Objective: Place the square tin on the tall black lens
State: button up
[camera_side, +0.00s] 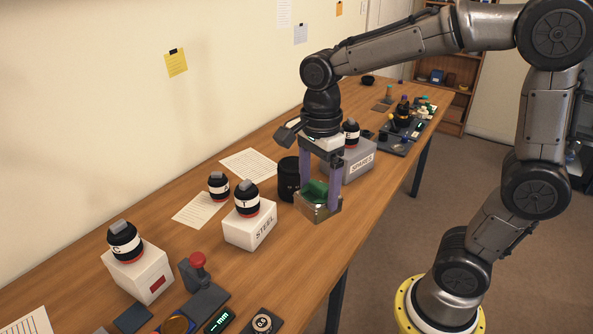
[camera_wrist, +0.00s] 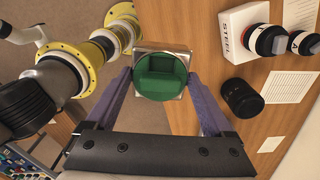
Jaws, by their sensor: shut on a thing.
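The square tin (camera_side: 320,213) is silver metal with a round green padded piece inside. My gripper (camera_side: 320,198) is shut on the tin, with its purple fingers on opposite sides. In the wrist view the tin (camera_wrist: 184,53) sits level between the fingertips, over the table's front edge. The side view does not clearly show its height above the table.
A white STEEL box (camera_side: 250,232) bears a black-and-white weight (camera_side: 246,199). A grey SPARES box (camera_side: 358,165) stands right behind my gripper. Another white box (camera_side: 138,276) and a red-knobbed device (camera_side: 198,265) are nearer the camera. Papers (camera_side: 249,165) lie behind the lens.

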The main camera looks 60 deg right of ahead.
jog(key=w+d+r+m, duration=0.3)
jog(key=w+d+r, duration=0.2)
jog(key=w+d, duration=0.35)
jog(key=m, duration=0.2)
send_over(293, 163)
notch_tip(293, 163, down, 11)
jog(key=shift+w+f, duration=0.1)
jog(key=shift+f, duration=1.35)
jog(key=shift+f, duration=0.15)
jog(key=o, duration=1.2)
